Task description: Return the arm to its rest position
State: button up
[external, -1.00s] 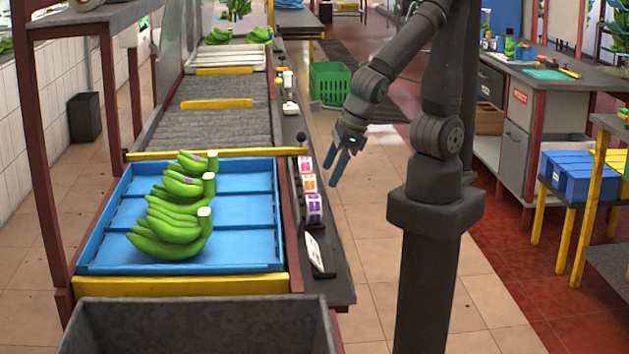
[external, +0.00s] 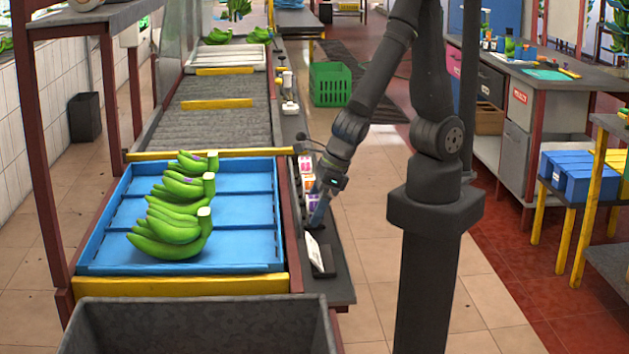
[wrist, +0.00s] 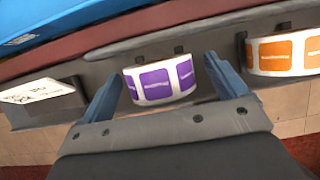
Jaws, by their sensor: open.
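My gripper (external: 318,205) is at the narrow grey shelf along the right side of the blue tray, pointing down. In the wrist view my gripper (wrist: 165,85) has its two blue fingers apart, one on each side of a roll of purple labels (wrist: 160,80). No contact between the fingers and the roll is clear. In the external view my fingers and wrist hide most of the purple roll. A roll of orange labels (wrist: 285,52) is to the right in the wrist view.
A blue tray (external: 110,240) holds several green banana bunches (external: 175,225). A white card on a dark stand (external: 320,254) is close to my fingers, and it also shows in the wrist view (wrist: 40,91). A dark bin (external: 200,325) stands in front. Open floor lies right of the shelf.

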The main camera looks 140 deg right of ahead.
jog(key=shift+w+d+f, duration=0.1)
jog(key=shift+f, duration=0.25)
jog(key=shift+r, duration=0.1)
jog(key=v, duration=1.2)
jog(key=x, duration=1.2)
notch_tip(320, 180, up, 6)
jog(key=shift+r, duration=0.2)
jog(key=w+d+r+m, duration=0.1)
jog(key=w+d+r, duration=0.2)
jog(key=d, duration=0.6)
jog(key=w+d+r, duration=0.3)
jog(key=w+d, duration=0.4)
jog(key=d, duration=0.2)
jog(key=w+d+r+m, duration=0.1)
jog(key=w+d+r, duration=0.2)
jog(key=w+d, duration=0.2)
jog(key=d, duration=0.3)
jog(key=shift+w+d+r+m+g+h, duration=0.15)
jog(key=shift+d+r+m+g+h, duration=0.15)
jog(key=shift+d+r+g+h, duration=0.1)
jog(key=shift+a, duration=0.1)
